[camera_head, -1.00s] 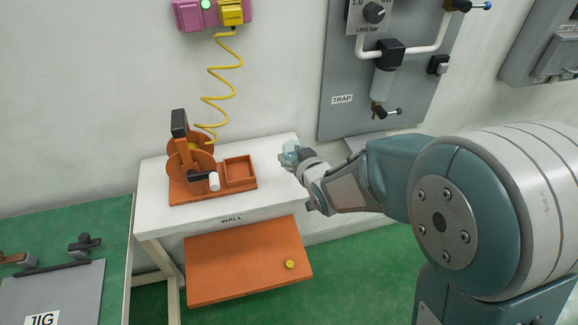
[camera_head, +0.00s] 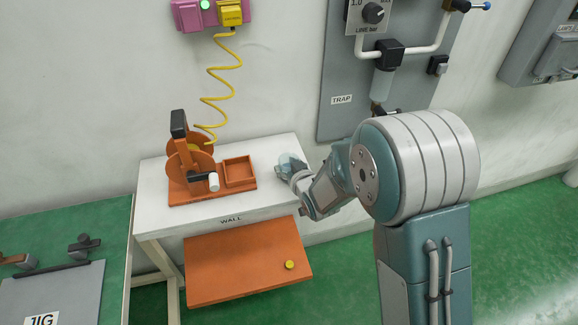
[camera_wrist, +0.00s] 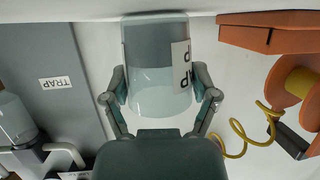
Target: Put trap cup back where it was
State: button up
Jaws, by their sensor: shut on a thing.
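The trap cup (camera_wrist: 155,98) is a clear, pale blue-tinted cup with a dark grey upper part in the wrist view and a partly visible white label. My gripper (camera_wrist: 158,92) is shut on it, one finger on each side. In the head view the cup (camera_head: 288,160) shows small at my gripper (camera_head: 287,171), over the right end of the white table. I cannot tell whether it touches the table. The grey TRAP panel (camera_head: 345,75) is on the wall to the right, with a black head (camera_head: 390,53), a translucent cylinder (camera_head: 383,83) and a valve below, partly behind my arm.
An orange reel stand (camera_head: 190,165) with an open tray (camera_head: 238,172) stands on the white table (camera_head: 165,220), left of my gripper. A yellow coiled cord (camera_head: 212,90) hangs above it. An orange board (camera_head: 235,275) is below the table front.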

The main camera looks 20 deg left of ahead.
jog(key=o, duration=1.1)
jog(key=shift+o, duration=0.2)
jog(key=shift+r, duration=0.1)
jog(key=v, duration=1.2)
